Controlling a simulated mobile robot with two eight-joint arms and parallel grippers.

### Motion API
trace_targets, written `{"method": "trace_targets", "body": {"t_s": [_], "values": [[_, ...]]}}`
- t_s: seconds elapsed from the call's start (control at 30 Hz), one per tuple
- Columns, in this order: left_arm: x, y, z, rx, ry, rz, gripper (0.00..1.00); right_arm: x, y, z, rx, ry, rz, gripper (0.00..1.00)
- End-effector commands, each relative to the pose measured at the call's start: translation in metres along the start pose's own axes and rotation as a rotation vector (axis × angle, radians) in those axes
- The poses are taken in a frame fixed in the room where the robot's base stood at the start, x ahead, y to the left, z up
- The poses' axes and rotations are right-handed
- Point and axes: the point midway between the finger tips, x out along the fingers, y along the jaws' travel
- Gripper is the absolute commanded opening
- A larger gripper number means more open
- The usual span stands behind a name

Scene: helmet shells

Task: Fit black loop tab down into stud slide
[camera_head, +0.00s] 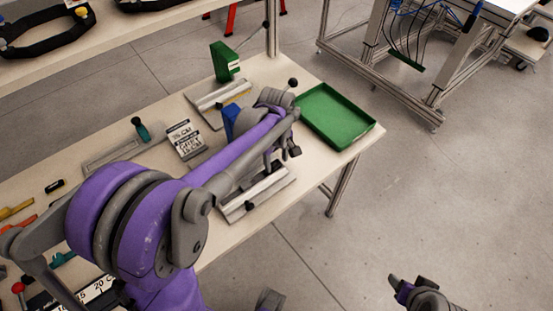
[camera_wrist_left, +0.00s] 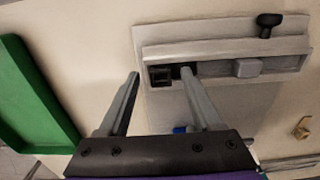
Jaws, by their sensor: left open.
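A grey slide fixture (camera_wrist_left: 215,50) with a long rail shows in the left wrist view; it also shows on the table in the head view (camera_head: 262,195). A small black square loop piece (camera_wrist_left: 160,75) sits at the rail's left end. A pale grey block (camera_wrist_left: 247,67) sits farther right on the rail. My left gripper (camera_wrist_left: 159,72) is open, its two fingertips apart on either side of the black piece in the picture; contact cannot be told. In the head view the left gripper (camera_head: 281,158) is above the fixture. My right gripper (camera_head: 402,286) is low at the right, away from the table; its jaws are unclear.
A green tray (camera_head: 360,137) lies at the table's right end. A black knob (camera_wrist_left: 268,22) rises from the fixture. Tools lie at the far left.

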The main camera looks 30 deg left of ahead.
Motion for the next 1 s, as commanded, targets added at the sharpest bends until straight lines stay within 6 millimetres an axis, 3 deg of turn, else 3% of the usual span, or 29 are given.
{"method": "trace_targets", "body": {"t_s": [0.17, 0.6, 0.77, 1.0], "values": [[-0.014, 0.0, 0.0, 0.0, 0.0, 0.0, 0.66, -0.002, 0.0, -0.001, 0.0, 0.001, 0.0, 0.61], [-0.095, 0.0, 0.0, -0.001, 0.0, 0.0, 0.66, -0.008, 0.0, -0.006, 0.0, 0.004, 0.0, 0.61], [-0.107, 0.0, 0.0, 0.0, 0.0, 0.0, 0.66, -0.009, 0.0, -0.007, 0.0, 0.004, 0.0, 0.61], [-0.108, 0.0, 0.0, 0.0, 0.0, 0.0, 0.66, -0.009, 0.0, -0.007, 0.0, 0.004, 0.0, 0.61]]}}
